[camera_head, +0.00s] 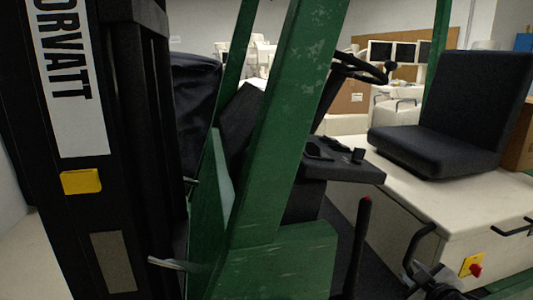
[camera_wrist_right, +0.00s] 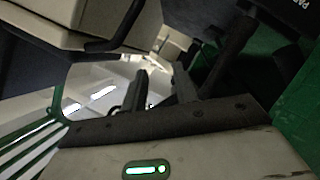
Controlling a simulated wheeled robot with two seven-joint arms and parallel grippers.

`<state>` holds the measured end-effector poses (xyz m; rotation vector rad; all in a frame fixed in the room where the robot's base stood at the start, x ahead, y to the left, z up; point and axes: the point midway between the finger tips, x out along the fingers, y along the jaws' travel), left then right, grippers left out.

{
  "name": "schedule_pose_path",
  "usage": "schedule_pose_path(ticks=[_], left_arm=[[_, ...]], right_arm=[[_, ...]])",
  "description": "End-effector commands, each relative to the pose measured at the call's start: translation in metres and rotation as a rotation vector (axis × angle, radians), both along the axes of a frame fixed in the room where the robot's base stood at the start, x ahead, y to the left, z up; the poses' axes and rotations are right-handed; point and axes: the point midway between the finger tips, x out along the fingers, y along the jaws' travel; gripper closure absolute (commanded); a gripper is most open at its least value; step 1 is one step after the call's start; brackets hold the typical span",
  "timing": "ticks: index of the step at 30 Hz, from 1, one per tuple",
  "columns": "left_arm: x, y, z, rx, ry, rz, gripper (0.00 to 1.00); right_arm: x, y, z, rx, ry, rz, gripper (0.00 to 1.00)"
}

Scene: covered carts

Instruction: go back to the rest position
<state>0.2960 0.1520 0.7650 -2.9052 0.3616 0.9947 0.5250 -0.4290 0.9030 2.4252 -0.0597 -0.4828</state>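My right gripper (camera_head: 432,279) shows small and dark at the bottom right of the head view, partly cut off by the edge. It is beside the beige seat box of a green and black forklift. In the right wrist view my right gripper (camera_wrist_right: 160,72) has its two dark fingers apart, with nothing between them. My left gripper is not in the head view.
The forklift's black mast (camera_head: 135,150) and green post (camera_head: 275,130) fill the left and middle. A black seat (camera_head: 440,120), a red-tipped lever (camera_head: 360,240) and a red button (camera_head: 476,270) are near my right gripper. Desks with monitors (camera_head: 392,52) stand behind.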

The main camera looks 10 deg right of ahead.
Motion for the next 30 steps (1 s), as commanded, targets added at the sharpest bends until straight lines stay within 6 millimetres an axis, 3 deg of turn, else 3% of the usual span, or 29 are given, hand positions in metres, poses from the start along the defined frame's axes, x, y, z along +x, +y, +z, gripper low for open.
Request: schedule_pose_path(ticks=[1, 3, 7, 12, 15, 21, 30], left_arm=[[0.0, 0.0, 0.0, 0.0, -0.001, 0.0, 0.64], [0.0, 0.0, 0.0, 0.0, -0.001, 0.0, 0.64], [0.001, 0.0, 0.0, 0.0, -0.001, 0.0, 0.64], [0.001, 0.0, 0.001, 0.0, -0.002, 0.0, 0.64], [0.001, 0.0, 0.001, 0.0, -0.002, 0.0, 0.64], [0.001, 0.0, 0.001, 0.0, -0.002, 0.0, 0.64], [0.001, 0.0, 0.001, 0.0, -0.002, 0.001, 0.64]], right_arm=[[-0.016, 0.026, -0.027, 0.05, 0.038, 0.023, 0.71], [-0.041, 0.063, -0.058, 0.119, 0.085, 0.051, 0.71], [-0.095, 0.133, -0.105, 0.266, 0.172, 0.086, 0.71], [-0.168, 0.214, -0.136, 0.463, 0.267, 0.092, 0.71], [-0.201, 0.248, -0.14, 0.556, 0.303, 0.08, 0.71], [-0.228, 0.276, -0.138, 0.643, 0.332, 0.058, 0.71], [-0.229, 0.277, -0.138, 0.644, 0.334, 0.058, 0.71]])
